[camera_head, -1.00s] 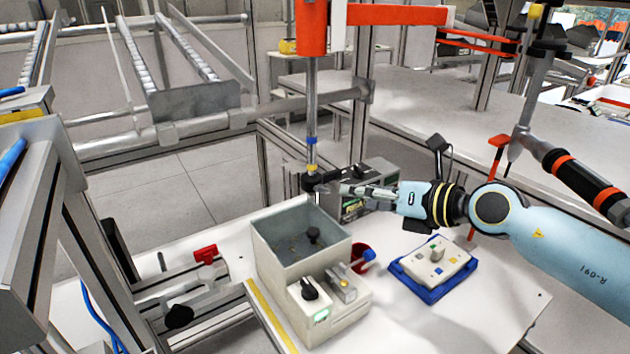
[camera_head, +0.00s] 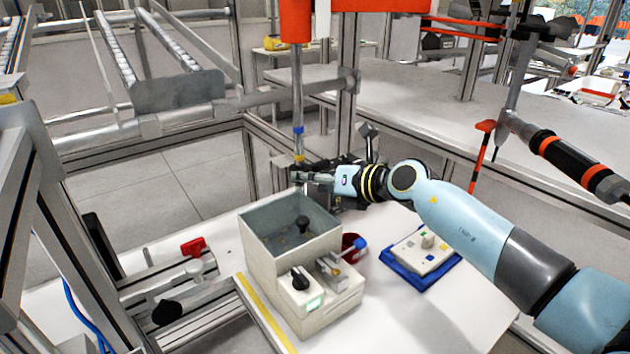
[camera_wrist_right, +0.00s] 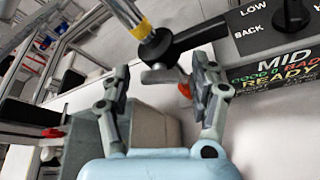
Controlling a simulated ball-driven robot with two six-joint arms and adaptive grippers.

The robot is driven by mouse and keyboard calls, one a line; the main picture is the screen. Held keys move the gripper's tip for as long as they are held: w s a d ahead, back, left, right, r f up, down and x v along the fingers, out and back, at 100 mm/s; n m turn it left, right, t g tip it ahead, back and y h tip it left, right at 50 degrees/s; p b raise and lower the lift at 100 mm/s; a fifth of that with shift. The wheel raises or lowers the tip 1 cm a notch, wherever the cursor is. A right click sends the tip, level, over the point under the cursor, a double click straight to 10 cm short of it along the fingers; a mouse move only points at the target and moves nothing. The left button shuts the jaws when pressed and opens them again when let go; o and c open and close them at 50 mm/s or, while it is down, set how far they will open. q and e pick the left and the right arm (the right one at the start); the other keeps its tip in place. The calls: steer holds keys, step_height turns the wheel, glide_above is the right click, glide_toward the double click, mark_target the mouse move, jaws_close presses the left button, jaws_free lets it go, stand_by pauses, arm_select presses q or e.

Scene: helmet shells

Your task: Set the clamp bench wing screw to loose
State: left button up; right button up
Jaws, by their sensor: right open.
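The clamp bench (camera_head: 215,300) is at the lower left in the head view, with metal rails, a red winged piece (camera_head: 193,246) and a black knob (camera_head: 166,311). The red piece looks like the wing screw, but its setting is too small to tell. It also seems to show at the left of the right wrist view (camera_wrist_right: 52,132). My right gripper (camera_head: 297,176) is well to the right of it, beside the hanging tool's lower end. In the wrist view its fingers (camera_wrist_right: 160,78) are apart with nothing held between them. My left gripper is out of view.
A hanging tool shaft (camera_head: 297,110) with a dark arm (camera_wrist_right: 185,42) is close to the right fingers. A readout unit (camera_wrist_right: 285,60) is beside them. A grey open box (camera_head: 275,255), red cup (camera_head: 352,245) and blue tray (camera_head: 420,282) stand on the white table.

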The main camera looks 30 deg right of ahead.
steer(key=c, duration=1.2)
steer(key=shift+m, duration=0.3)
steer(key=shift+d+f+m+t+y+b, duration=0.1)
steer(key=shift+m+t+y+b, duration=0.25)
steer(key=shift+m+y+b, duration=0.8)
steer(key=shift+d+f+m+t+y+b, duration=0.15)
steer(key=shift+m+t+y+b, duration=0.3)
steer(key=shift+m, duration=1.35)
steer(key=shift+a+f+m+t+y+b, duration=0.1)
steer(key=shift+m+t+y+b, duration=0.1)
steer(key=shift+m+y+b, duration=0.95)
steer(key=shift+m+h, duration=0.45)
steer(key=shift+m, duration=0.05)
